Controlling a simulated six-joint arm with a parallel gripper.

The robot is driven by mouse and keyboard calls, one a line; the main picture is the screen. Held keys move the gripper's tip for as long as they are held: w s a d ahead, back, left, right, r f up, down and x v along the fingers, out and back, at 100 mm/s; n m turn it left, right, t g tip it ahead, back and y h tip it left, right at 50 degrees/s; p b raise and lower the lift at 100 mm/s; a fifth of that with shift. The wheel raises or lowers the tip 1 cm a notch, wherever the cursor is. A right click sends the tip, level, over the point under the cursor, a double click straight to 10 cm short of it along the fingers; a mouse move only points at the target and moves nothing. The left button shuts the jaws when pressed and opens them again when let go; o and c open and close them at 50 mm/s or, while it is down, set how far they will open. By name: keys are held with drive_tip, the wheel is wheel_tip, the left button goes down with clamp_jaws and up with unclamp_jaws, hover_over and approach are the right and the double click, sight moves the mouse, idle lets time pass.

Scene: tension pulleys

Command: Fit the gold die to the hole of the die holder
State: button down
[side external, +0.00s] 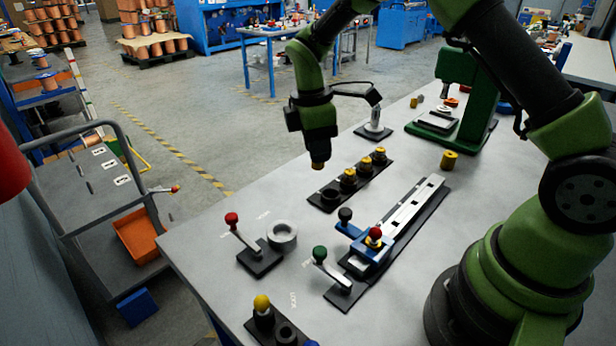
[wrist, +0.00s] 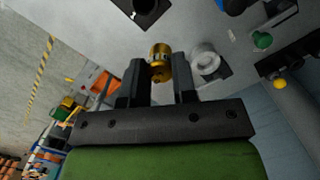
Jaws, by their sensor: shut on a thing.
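My gripper (side external: 318,150) is above the near-left end of the die holder, pointing down, shut on a gold die (wrist: 160,65). In the wrist view the die is between the two fingers of my gripper (wrist: 160,75); only its lower end shows in the side view (side external: 318,166). The black die holder (side external: 318,204) lies on the table with several gold-topped dies in a row. Its near-left hole (side external: 331,195) looks empty and dark. The held die is apart from the holder. In the wrist view a dark round part (wrist: 145,7), likely the holder's end, shows at the top edge.
A grey ring (side external: 282,235) and a red-knobbed lever (side external: 233,222) stand nearer on the table. A blue slide with a red knob (side external: 374,238) sits on a long rail to the right. A green press (side external: 470,90) and a gold cylinder (side external: 449,160) stand further back.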

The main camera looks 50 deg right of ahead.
drive_tip(key=s+a, duration=0.1)
drive_tip(key=a, duration=1)
drive_tip(key=shift+s+f, duration=0.15)
drive_tip(key=shift+f, duration=3.15)
drive_tip(key=shift+f, duration=0.35)
drive_tip(key=shift+f, duration=0.9)
drive_tip(key=c, duration=0.8)
unclamp_jaws()
drive_tip(key=shift+c, duration=0.2)
wheel_tip(320, 180, up, 10)
drive_tip(key=a, duration=0.1)
drive_tip(key=shift+w, duration=0.3)
